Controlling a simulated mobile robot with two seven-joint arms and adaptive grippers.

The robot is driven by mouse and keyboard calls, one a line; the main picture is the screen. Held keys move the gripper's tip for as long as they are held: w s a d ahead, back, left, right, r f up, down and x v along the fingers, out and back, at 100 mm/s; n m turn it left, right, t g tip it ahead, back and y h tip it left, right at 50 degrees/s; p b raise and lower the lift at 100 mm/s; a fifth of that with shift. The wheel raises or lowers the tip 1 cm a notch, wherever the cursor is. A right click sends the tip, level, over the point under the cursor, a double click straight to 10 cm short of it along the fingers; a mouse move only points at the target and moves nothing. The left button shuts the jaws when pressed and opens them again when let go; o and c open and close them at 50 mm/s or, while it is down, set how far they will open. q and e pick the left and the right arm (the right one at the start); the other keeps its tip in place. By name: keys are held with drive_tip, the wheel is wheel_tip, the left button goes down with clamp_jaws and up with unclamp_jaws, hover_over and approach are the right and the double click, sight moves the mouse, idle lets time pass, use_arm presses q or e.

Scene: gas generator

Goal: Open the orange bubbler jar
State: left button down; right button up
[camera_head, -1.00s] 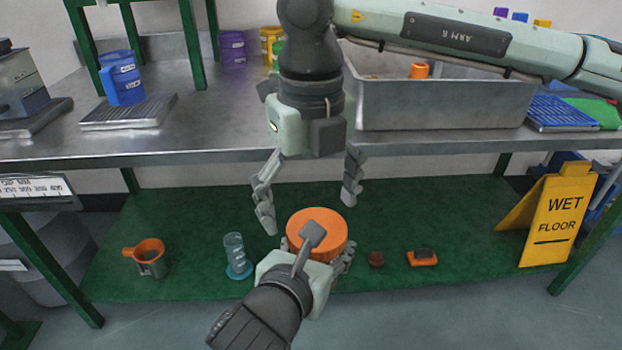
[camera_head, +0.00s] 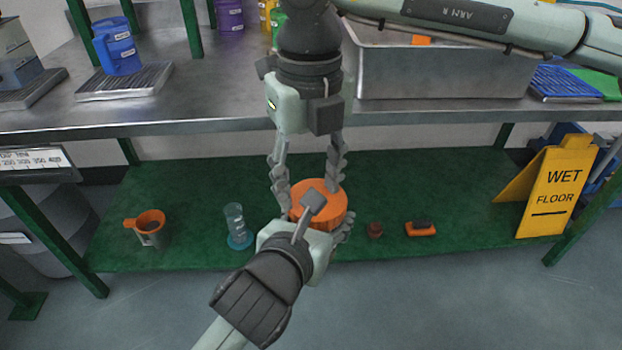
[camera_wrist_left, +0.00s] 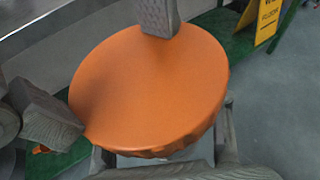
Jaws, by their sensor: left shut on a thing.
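The orange jar's wide round orange lid (camera_head: 325,198) shows on the green lower shelf in the head view. It fills the middle of the left wrist view (camera_wrist_left: 145,90). My left gripper (camera_head: 325,235) is shut on the jar from the front, below the lid. The gripper hides most of the jar body. My right gripper (camera_head: 308,185) points down from above with its fingers apart, at the lid's far edge. In the left wrist view grey finger pieces show at the lid's top and left edges. I cannot tell whether the right fingers touch the lid.
A yellow wet floor sign (camera_head: 555,190) is at right. The steel bench (camera_head: 200,110) overhangs the shelf.

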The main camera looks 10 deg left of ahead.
drive_tip(key=shift+d+f, duration=0.2)
drive_tip(key=shift+f, duration=0.15)
clamp_jaws()
drive_tip(key=n, duration=0.7)
drive_tip(key=shift+s+d, duration=0.1)
drive_tip(key=shift+s, duration=0.2)
drive_tip(key=n, duration=0.6)
drive_tip(key=shift+s+d, duration=0.1)
drive_tip(key=shift+d, duration=0.1)
drive_tip(key=shift+r, duration=0.15)
drive_tip(key=shift+a+r, duration=0.15)
drive_tip(key=shift+r, duration=1.05)
drive_tip(key=shift+r, duration=0.1)
